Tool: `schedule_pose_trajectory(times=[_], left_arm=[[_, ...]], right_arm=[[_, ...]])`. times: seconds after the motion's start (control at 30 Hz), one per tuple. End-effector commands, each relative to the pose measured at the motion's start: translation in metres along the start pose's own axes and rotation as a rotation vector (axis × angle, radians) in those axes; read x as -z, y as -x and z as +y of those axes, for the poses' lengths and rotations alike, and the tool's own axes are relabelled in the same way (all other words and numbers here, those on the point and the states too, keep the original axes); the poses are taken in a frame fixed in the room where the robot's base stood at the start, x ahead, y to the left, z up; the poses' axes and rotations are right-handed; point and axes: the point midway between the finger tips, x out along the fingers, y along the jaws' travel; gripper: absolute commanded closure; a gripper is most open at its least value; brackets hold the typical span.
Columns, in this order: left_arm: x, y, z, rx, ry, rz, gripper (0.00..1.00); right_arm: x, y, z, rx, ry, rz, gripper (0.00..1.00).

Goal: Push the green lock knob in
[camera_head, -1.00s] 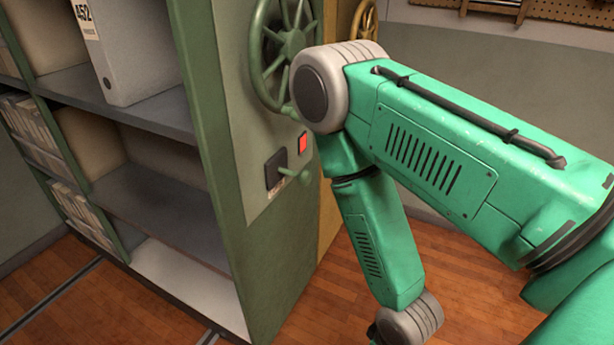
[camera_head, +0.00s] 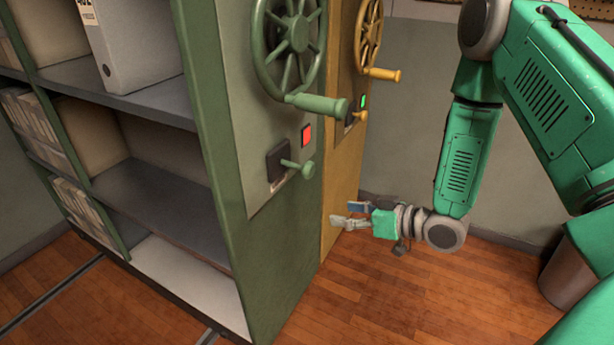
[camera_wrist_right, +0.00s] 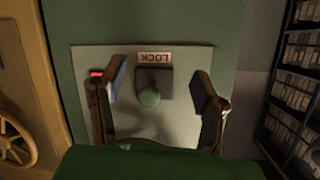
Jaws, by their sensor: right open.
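The green lock knob (camera_head: 307,170) sticks out on a short stem from a dark block (camera_head: 278,163) on the green cabinet's end panel. In the right wrist view the knob (camera_wrist_right: 149,97) shows in front of the dark block, with an upside-down LOCK label (camera_wrist_right: 155,58) beside it. My right gripper (camera_head: 347,213) is open and empty, apart from the knob, to its lower right in the head view. In the wrist view its two fingers (camera_wrist_right: 158,80) stand on either side of the knob. My left gripper is not in view.
A red light (camera_head: 306,136) glows above the knob. A green handwheel (camera_head: 290,45) has a handle (camera_head: 318,104) jutting out over it. A yellow cabinet (camera_head: 345,165) with its own wheel (camera_head: 368,35) stands behind. A bin (camera_head: 570,270) is at right. The wooden floor in front is clear.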

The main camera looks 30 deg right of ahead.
Motion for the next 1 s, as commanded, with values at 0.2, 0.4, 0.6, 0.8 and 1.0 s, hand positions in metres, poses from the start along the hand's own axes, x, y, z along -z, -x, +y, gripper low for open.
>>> schedule_pose_trajectory(times=[0.2,0.4,0.6,0.8,1.0], left_arm=[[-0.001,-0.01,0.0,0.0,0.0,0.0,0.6],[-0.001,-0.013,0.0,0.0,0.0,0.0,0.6],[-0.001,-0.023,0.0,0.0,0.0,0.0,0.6],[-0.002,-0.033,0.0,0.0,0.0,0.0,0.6],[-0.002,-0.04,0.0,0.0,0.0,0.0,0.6]], right_arm=[[0.053,0.031,0.021,0.119,0.054,0.278,0.44],[0.063,0.027,0.018,0.146,0.065,0.313,0.44],[0.072,-0.008,0.014,0.146,0.065,0.311,0.44],[0.084,-0.049,0.008,0.147,0.063,0.311,0.44],[0.094,-0.079,0.003,0.145,0.063,0.31,0.44]])
